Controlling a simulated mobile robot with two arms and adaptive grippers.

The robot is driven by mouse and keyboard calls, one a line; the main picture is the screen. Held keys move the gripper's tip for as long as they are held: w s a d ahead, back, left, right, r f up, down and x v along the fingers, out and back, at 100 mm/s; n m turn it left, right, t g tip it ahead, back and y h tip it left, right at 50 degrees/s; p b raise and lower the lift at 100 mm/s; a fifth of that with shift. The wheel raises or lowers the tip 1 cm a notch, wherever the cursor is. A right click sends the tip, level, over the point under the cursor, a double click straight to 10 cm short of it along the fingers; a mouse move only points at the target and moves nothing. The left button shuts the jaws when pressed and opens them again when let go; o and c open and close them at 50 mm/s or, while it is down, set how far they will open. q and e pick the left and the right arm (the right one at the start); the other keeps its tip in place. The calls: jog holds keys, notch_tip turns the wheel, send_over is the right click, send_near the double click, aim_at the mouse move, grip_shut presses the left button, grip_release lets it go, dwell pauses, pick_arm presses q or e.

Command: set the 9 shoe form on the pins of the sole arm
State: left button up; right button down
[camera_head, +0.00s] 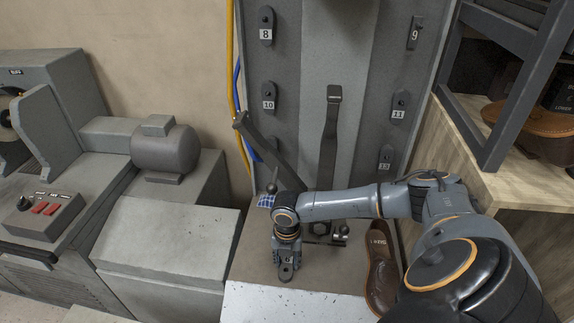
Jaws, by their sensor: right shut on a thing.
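My right gripper (289,262) points down and is shut on a small dark grey plate (285,275), which seems to be the 9 shoe form. The fingers hide part of it, and no number on it can be read. It is above the front part of the grey machine bed; I cannot tell whether it touches. An upright dark arm (330,135) and a slanting dark bar (262,145) rise behind my wrist. I cannot tell which is the sole arm, and no pins are clear. My left gripper is not in view.
Number forms hang on the grey panel, such as 8 (266,22), 10 (268,92) and 11 (400,100). The place marked 9 (415,35) shows a narrow hanger. A brown shoe sole (381,268) lies right of the gripper. A motor (166,148) stands left.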

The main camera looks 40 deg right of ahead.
jog(key=c, duration=0.8)
grip_release()
